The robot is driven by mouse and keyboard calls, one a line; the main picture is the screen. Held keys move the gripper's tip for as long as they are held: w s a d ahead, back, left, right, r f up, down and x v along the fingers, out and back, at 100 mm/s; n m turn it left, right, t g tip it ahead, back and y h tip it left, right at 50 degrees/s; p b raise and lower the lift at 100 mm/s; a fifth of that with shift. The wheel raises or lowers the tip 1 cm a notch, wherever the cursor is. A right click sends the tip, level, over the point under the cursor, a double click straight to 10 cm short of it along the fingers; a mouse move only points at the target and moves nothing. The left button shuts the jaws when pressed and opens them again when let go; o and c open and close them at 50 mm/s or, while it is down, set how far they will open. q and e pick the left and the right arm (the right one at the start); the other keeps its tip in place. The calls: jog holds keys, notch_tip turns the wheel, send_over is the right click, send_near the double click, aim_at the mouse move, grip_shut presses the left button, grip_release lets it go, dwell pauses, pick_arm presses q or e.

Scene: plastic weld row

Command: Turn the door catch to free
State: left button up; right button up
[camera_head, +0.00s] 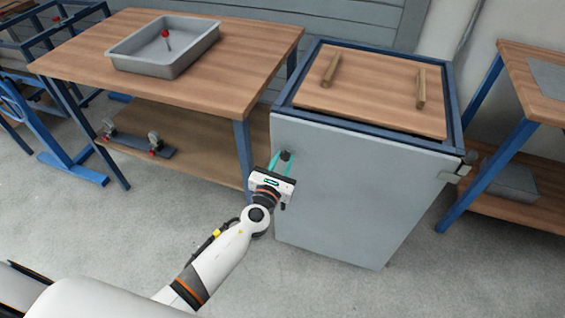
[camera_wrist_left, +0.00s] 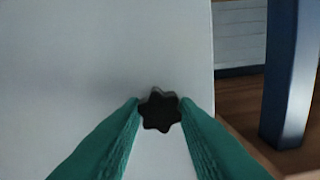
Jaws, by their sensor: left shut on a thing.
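A grey cabinet door (camera_head: 345,195) faces me, with a dark catch knob (camera_head: 285,155) near its upper left edge. In the left wrist view the catch knob (camera_wrist_left: 160,110) is black and lobed like a star. My left gripper (camera_head: 280,162) reaches the door from below, and its green fingers (camera_wrist_left: 161,112) are closed on the two sides of the knob. The door lies flush with the cabinet front as far as I can see. The marks that would tell the catch's setting do not show. My right gripper is not in view.
The cabinet has a wooden top (camera_head: 375,95) with two wooden bars. A wooden workbench (camera_head: 75,55) with a grey tray (camera_head: 135,62) stands at the left, its blue leg close beside the cabinet. Another bench (camera_head: 520,85) stands at the right. The grey floor before the cabinet is clear.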

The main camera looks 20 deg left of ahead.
pick_arm(q)
jog(key=n+b, duration=0.2)
jog(key=n, duration=0.3)
jog(key=shift+f, duration=0.1)
jog(key=n+b, duration=0.1)
jog(key=n, duration=0.4)
jog(key=shift+n, duration=0.4)
jog(key=n+b, duration=0.1)
jog(key=n, duration=0.1)
jog(key=shift+n, duration=1.7)
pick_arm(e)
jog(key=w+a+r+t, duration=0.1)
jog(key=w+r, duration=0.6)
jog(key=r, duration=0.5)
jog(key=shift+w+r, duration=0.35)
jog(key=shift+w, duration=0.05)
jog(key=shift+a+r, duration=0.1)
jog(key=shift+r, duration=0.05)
pick_arm(q)
jog(key=o, duration=1)
jog(key=shift+c, duration=0.2)
